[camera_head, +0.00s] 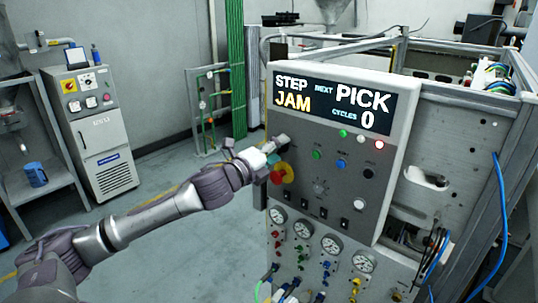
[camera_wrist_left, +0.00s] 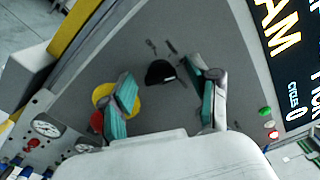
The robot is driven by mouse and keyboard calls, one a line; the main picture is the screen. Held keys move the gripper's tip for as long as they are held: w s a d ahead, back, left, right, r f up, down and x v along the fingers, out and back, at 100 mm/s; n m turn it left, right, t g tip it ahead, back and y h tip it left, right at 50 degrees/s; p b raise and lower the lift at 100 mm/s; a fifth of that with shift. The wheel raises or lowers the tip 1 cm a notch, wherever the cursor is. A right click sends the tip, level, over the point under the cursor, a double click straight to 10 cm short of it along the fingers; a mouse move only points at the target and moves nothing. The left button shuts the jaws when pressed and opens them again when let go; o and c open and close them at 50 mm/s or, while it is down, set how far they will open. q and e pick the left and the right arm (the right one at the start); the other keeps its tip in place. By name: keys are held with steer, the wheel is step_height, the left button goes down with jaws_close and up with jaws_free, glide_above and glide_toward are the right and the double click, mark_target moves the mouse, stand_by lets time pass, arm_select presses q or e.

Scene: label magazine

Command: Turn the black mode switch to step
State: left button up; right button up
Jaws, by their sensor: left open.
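The black mode switch (camera_wrist_left: 160,72) shows in the left wrist view as a dark knob on the grey panel, with two short dark marks just beyond it. My left gripper (camera_wrist_left: 167,88) is open, with its teal-padded fingers on either side of the switch; I cannot tell if they touch it. In the head view my left gripper (camera_head: 276,150) is at the upper left of the control panel (camera_head: 340,212) and hides the switch there. My right gripper is not in view.
A red and yellow emergency stop (camera_head: 283,173) sits just below my left gripper. The display (camera_head: 335,100) above reads STEP, JAM, NEXT PICK and CYCLES 0. Coloured buttons, including a blue one (camera_head: 341,163), lie to the right. Gauges (camera_head: 331,244) are lower down.

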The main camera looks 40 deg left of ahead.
arm_select(q)
steer(key=s, duration=1.2)
steer(key=shift+a, duration=0.45)
steer(key=shift+w, duration=0.1)
